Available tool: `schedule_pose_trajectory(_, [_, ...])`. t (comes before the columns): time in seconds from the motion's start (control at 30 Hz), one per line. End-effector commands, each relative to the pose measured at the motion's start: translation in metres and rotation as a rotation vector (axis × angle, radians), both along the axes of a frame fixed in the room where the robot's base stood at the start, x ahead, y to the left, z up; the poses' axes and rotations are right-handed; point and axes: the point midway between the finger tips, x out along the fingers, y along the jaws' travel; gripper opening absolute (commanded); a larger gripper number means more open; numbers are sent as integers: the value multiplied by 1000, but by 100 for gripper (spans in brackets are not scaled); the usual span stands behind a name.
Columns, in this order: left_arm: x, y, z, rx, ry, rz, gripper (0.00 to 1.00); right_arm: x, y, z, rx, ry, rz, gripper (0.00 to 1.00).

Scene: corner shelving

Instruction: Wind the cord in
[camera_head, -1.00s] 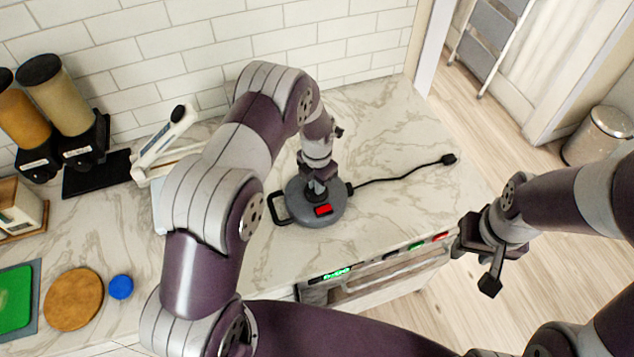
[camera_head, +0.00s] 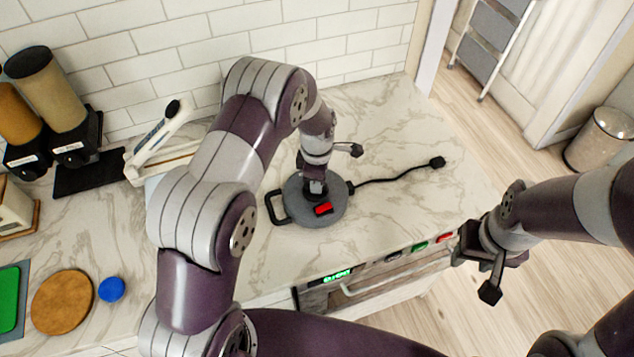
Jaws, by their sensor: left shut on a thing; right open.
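A round grey cord reel (camera_head: 334,214) with a red switch (camera_head: 323,209) and a black loop handle (camera_head: 276,208) lies on the marble counter. Its black cord (camera_head: 390,179) runs out to the right and ends in a plug (camera_head: 437,162) lying on the counter. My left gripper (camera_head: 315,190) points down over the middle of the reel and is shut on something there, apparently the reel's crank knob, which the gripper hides. My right gripper (camera_head: 477,273) is open and empty, in front of the counter's right front edge.
An oven with a lit display (camera_head: 338,276) sits under the counter front. Dispensers (camera_head: 50,90), a white slicer-like device (camera_head: 160,140), a round wooden board (camera_head: 62,301) and a blue disc (camera_head: 112,289) stand left.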

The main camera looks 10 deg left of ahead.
Motion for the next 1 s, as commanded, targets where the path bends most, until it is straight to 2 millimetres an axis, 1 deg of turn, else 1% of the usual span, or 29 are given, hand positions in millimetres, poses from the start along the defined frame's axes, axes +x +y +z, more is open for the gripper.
schedule_pose_trajectory(0.3, [0, 0, 0, 0, -4, -296, 0, 0, 0, -10, 0, 0, 0, 43])
schedule_pose_trajectory(1.0, [-2, 1, 1, 0, -5, -961, 0, 0, 0, -23, 0, 0, 0, 43])
